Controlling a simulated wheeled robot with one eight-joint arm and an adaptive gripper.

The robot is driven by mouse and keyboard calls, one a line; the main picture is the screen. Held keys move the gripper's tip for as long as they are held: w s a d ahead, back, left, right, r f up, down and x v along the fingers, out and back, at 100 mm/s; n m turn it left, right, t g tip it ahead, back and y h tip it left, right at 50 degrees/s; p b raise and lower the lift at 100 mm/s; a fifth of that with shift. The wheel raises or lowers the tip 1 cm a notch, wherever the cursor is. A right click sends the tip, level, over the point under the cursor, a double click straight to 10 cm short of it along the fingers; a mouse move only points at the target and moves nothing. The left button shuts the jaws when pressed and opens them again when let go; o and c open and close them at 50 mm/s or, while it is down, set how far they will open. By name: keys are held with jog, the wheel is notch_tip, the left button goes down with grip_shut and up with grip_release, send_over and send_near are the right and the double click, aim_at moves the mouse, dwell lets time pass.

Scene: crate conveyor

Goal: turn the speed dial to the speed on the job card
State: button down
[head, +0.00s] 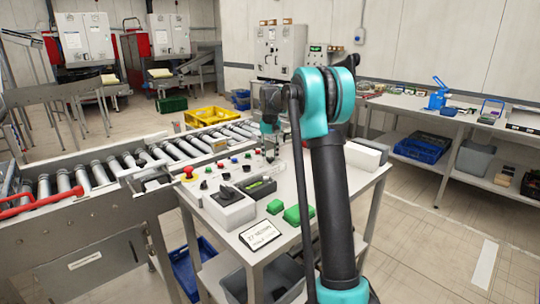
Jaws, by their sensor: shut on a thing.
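My gripper (270,150) points down over the far part of the control desk (300,225). It is shut on a small dark thing at the desk top, which looks like a knob; the fingers mostly hide it, and I cannot tell its setting. The job card (262,236) is a white card with a dark frame at the desk's near edge. Its writing is too small to read surely. A light grey box with a black knob (228,193) sits at the desk's left, apart from my gripper. A dark unit with a green strip (258,187) is beside it.
A red emergency button (188,173) and several small coloured buttons cover the desk's left side. Green blocks (293,215) lie near the card. The roller conveyor (120,165) runs along the left, with a yellow crate (212,116) behind. A white box (365,153) stands at the desk's right.

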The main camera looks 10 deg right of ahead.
aim_at(270, 158)
jog(key=m, duration=0.6)
jog(key=shift+m, duration=0.3)
jog(key=m, duration=0.6)
dwell(0.4)
jog(key=c, duration=1.2)
grip_release()
notch_tip(270, 158, up, 12)
